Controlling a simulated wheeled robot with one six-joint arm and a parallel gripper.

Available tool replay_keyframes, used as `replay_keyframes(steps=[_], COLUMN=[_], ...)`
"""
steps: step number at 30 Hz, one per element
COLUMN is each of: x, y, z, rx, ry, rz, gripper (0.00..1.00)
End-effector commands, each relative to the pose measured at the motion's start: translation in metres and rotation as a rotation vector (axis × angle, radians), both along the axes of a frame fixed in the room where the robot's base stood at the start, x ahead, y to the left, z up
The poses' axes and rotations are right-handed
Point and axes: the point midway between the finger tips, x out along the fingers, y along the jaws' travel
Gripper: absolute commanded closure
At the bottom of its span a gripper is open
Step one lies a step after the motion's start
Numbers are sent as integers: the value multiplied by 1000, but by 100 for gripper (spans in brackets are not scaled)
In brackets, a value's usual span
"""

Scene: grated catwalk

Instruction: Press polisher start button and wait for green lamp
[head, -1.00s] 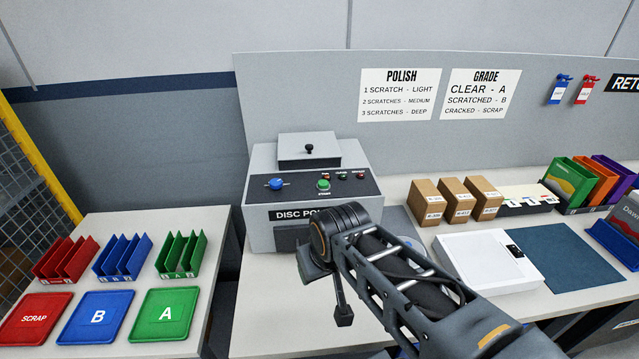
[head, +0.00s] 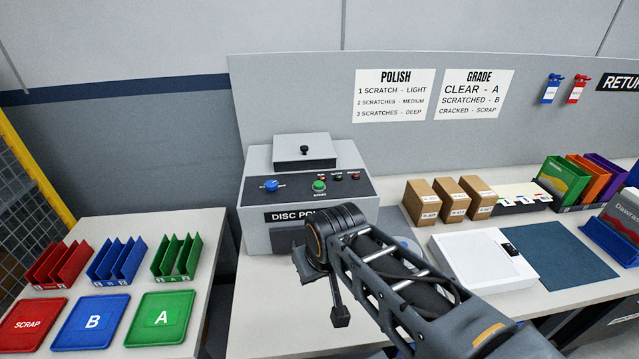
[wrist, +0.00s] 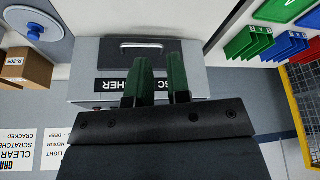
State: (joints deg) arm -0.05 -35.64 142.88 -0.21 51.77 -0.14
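The disc polisher (head: 258,225) is a grey box on the bench in the head view. Its dark sloping panel holds a green button (head: 319,186), a blue knob (head: 271,185) and a row of small lamps (head: 338,177). Two lamps look reddish; the middle one looks dark, and I see no bright green lamp. In the wrist view the polisher (wrist: 190,83) appears upside down, with a handled front (wrist: 140,45). My gripper (wrist: 160,60) has two dark green fingers with an empty gap between them, in front of the polisher. Its fingers are hidden in the head view.
My arm crosses the bench before the polisher's lower right. Cardboard boxes (head: 456,205), a white device (head: 482,268) and a blue mat (head: 560,260) lie to the right. The left table holds coloured trays (head: 92,322) and racks (head: 118,262). A yellow-framed mesh fence (head: 45,175) stands far left.

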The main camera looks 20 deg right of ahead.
Motion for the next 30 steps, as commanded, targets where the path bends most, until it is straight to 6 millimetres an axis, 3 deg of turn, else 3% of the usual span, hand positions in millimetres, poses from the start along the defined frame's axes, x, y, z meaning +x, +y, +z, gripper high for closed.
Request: replay_keyframes(steps=[5,30], x=[0,0], y=[0,0], z=[0,0], rx=[0,0], ry=[0,0], rz=[0,0], gripper=[100,100])
